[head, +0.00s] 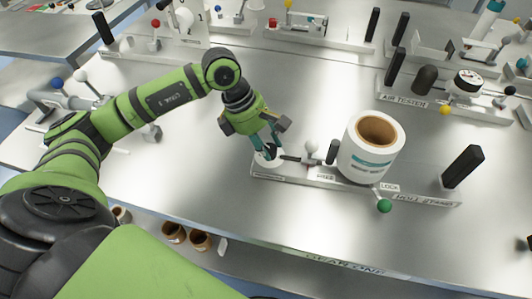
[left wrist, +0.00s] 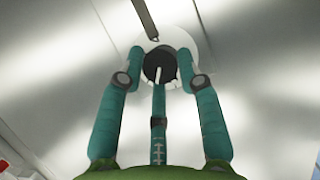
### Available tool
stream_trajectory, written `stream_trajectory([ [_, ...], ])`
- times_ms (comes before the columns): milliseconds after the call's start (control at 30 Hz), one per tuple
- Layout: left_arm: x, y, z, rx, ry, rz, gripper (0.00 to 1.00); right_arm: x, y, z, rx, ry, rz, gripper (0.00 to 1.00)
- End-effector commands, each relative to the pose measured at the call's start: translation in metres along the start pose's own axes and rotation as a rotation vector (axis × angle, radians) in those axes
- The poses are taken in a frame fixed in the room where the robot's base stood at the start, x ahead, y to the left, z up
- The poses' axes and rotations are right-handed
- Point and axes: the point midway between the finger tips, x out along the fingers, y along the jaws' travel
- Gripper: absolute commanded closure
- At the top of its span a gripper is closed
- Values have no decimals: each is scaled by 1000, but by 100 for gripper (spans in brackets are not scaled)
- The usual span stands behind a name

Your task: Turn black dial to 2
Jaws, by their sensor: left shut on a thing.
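My left gripper (head: 267,145) points down at the left end of the roll stand (head: 425,197). In the left wrist view its teal fingers (left wrist: 161,62) close around a black dial (left wrist: 152,68) on a white round plate (left wrist: 180,40). The dial has a pale mark on its face. In the head view the white plate (head: 262,164) shows under the fingertips, and the fingers mostly hide the dial. I cannot read any numbers around the dial. My right gripper is not in view.
A white roll with a brown core (head: 367,150) stands on the roll stand, right of my gripper. A green ball knob (head: 384,206) sticks out in front. A black block (head: 462,167) stands at its right end. The air tester (head: 430,101) lies behind. Bare metal table lies left of the stand.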

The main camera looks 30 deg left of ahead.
Motion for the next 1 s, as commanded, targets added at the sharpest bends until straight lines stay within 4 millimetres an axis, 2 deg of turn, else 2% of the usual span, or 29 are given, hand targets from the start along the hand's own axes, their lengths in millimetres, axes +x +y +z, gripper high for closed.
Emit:
stream_trajectory([
  [33,5,2,-1,44,-5,-12,97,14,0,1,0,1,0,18],
  [100,5,2,0,102,-5,-37,97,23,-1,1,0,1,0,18],
  [400,3,3,1,309,-4,-123,97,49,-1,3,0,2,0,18],
  [700,1,2,1,419,-2,-173,97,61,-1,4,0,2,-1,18],
  [1000,0,2,1,447,-1,-185,97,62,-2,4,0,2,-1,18],
])
